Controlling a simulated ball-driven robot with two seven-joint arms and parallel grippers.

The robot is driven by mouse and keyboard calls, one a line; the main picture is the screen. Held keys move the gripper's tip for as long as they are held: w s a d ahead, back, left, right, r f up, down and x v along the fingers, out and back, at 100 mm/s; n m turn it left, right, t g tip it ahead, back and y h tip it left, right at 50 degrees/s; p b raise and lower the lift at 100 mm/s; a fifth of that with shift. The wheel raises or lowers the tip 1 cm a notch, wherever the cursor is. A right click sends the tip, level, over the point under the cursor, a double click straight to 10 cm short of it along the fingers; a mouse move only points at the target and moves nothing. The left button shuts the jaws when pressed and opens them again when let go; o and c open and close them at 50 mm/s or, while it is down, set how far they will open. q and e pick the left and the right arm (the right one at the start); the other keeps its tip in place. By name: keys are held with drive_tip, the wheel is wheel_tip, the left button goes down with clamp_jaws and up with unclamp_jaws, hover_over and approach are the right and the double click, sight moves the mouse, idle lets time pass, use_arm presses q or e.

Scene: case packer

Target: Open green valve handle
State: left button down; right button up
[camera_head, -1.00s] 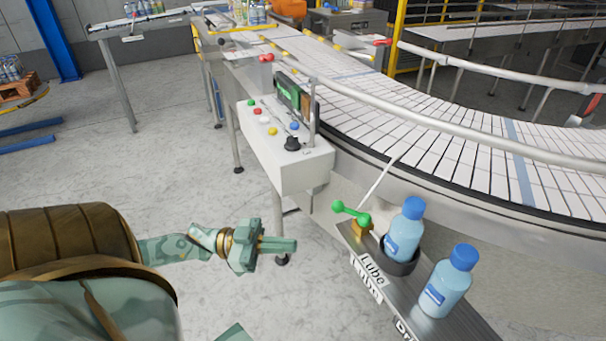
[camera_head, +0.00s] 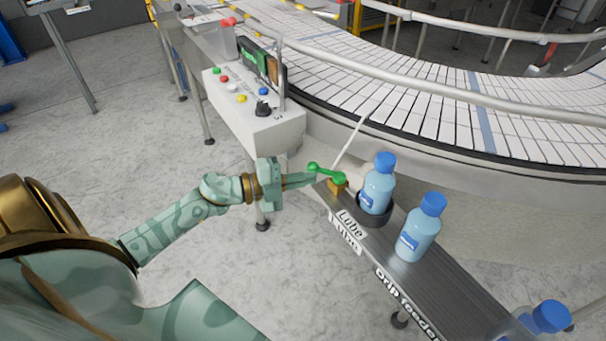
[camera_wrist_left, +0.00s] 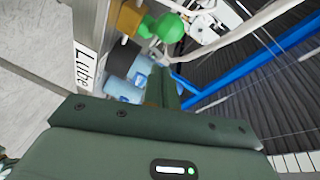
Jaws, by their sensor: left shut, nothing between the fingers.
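My left gripper (camera_head: 312,180) is shut and empty. Its fingertips point at the handle's left end and are very close to it; I cannot tell whether they touch. In the left wrist view the shut fingers (camera_wrist_left: 160,86) lie below the handle. My right gripper is not in view.
Blue-capped bottles (camera_head: 378,185) (camera_head: 420,228) stand along the dark shelf (camera_head: 440,285), just right of the valve. A control box (camera_head: 262,130) with coloured buttons is above my left gripper. A curved conveyor (camera_head: 400,105) runs behind. Floor at left is open.

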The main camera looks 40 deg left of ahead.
sight(309, 167)
use_arm(q)
drive_tip(key=shift+w+a+f, duration=0.4)
drive_tip(key=shift+w+a, duration=0.25)
drive_tip(key=shift+w, duration=0.15)
drive_tip(key=w+a+m+g+h+b, duration=0.1)
drive_tip(key=b, duration=0.2)
drive_tip(key=shift+w+a+f+g+h, duration=0.1)
drive_tip(key=shift+w+a+g+h, duration=0.2)
drive_tip(key=shift+a+h, duration=0.1)
drive_tip(key=shift+w, duration=0.1)
